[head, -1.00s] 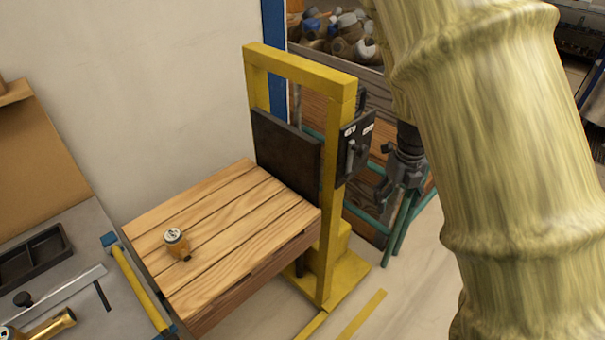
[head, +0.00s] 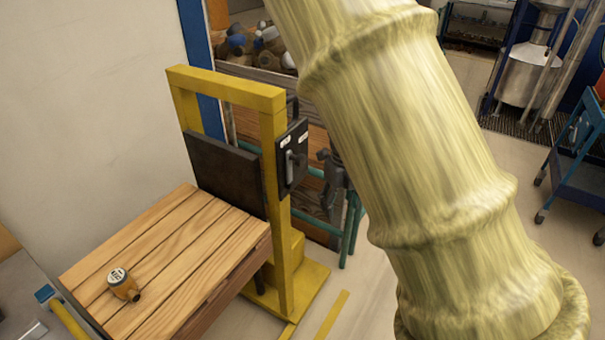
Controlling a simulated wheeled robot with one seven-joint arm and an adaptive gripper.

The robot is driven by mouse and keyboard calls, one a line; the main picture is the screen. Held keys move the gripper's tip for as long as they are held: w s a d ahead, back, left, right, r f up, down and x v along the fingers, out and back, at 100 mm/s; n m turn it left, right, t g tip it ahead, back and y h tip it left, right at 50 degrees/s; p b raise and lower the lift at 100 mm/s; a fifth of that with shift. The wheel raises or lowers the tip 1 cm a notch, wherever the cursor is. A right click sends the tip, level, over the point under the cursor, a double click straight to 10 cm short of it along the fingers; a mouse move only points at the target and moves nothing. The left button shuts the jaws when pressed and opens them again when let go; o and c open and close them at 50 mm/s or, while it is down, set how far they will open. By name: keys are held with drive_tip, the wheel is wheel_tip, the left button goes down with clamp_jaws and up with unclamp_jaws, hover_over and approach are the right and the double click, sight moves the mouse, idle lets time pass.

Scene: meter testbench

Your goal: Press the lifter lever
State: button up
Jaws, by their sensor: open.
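The lifter is a yellow frame (head: 275,200) with a wooden slatted platform (head: 180,235) in front of a dark back plate. A dark control panel (head: 298,140) with two small white labels is fixed on its right post. The grey lifter lever (head: 289,163) stands roughly upright on that panel. My gripper (head: 326,178) is dark grey, open and apart from the lever, just right of the panel in the picture. My arm's thick, bamboo-textured link hides part of it.
A bin of used meters (head: 250,40) is behind the lifter. A blue cart (head: 578,150) stands at the far right. A grey bench corner (head: 25,315) is at lower left. Floor is clear right of the lifter.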

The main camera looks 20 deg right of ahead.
drive_tip(key=s+f+n, duration=0.2)
drive_tip(key=f, duration=0.1)
drive_tip(key=s+f+n+g+h, duration=0.1)
drive_tip(key=s+f+n, duration=0.1)
drive_tip(key=f, duration=0.2)
drive_tip(key=s+f+n, duration=0.2)
drive_tip(key=f+n, duration=0.1)
drive_tip(key=shift+s+d+f+h+b, duration=0.2)
drive_tip(key=shift+d+f+h+b, duration=0.05)
drive_tip(key=shift+d+h+b, duration=0.1)
clamp_jaws()
drive_tip(key=s+a+f+n+h, duration=0.1)
drive_tip(key=s+f+n, duration=0.7)
drive_tip(key=f+n, duration=0.25)
drive_tip(key=s+a+f+n+t+y+b, duration=0.1)
drive_tip(key=s+a+f+n+y+b, duration=0.1)
drive_tip(key=s+a+f+n, duration=1)
drive_tip(key=s+a+n+y, duration=0.1)
drive_tip(key=s+n, duration=0.1)
drive_tip(key=n, duration=0.4)
drive_tip(key=shift+f, duration=0.35)
drive_tip(key=shift+d, duration=0.15)
